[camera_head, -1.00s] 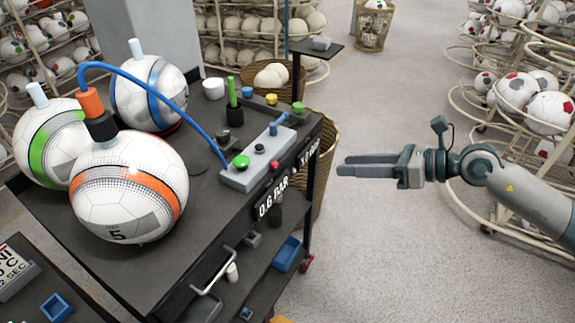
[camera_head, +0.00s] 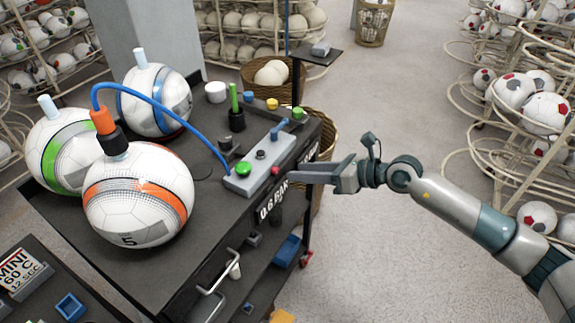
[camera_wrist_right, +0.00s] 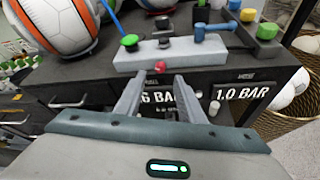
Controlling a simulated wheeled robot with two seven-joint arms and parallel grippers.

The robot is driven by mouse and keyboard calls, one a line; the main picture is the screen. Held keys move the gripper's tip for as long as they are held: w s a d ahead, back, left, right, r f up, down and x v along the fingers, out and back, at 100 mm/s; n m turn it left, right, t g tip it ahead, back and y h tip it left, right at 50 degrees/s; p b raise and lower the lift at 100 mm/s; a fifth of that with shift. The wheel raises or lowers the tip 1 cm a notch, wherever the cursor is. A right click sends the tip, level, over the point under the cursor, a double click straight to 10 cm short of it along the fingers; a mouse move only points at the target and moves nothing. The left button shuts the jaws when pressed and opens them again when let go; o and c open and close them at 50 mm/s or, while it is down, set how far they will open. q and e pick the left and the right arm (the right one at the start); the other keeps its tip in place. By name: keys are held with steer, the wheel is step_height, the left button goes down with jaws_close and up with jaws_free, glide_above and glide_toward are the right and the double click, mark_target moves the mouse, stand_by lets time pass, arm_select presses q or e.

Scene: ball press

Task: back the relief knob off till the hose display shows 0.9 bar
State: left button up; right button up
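The grey valve block (camera_head: 262,160) on the black cart carries a green button, a black button and a blue lever (camera_head: 278,128). A small red knob (camera_head: 276,170) sticks out of its front; it also shows in the right wrist view (camera_wrist_right: 160,66). My right gripper (camera_head: 292,176) is in front of the block. In the wrist view its open, empty fingers (camera_wrist_right: 160,80) point at the red knob, one on each side and short of it. A front panel reads 0.6 BAR (camera_head: 272,205), partly covered by a finger in the wrist view; another reads 1.0 BAR (camera_wrist_right: 241,92).
A blue hose (camera_head: 180,108) runs from the block to a black-and-orange fitting (camera_head: 108,132) on the orange-banded ball (camera_head: 138,200). Two other balls stand behind it. A wicker basket (camera_wrist_right: 290,110) is close beside the cart. Floor right of the cart is free.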

mark_target(278, 171)
steer(key=shift+p+x, duration=0.65)
steer(key=shift+x, duration=1.95)
jaws_close()
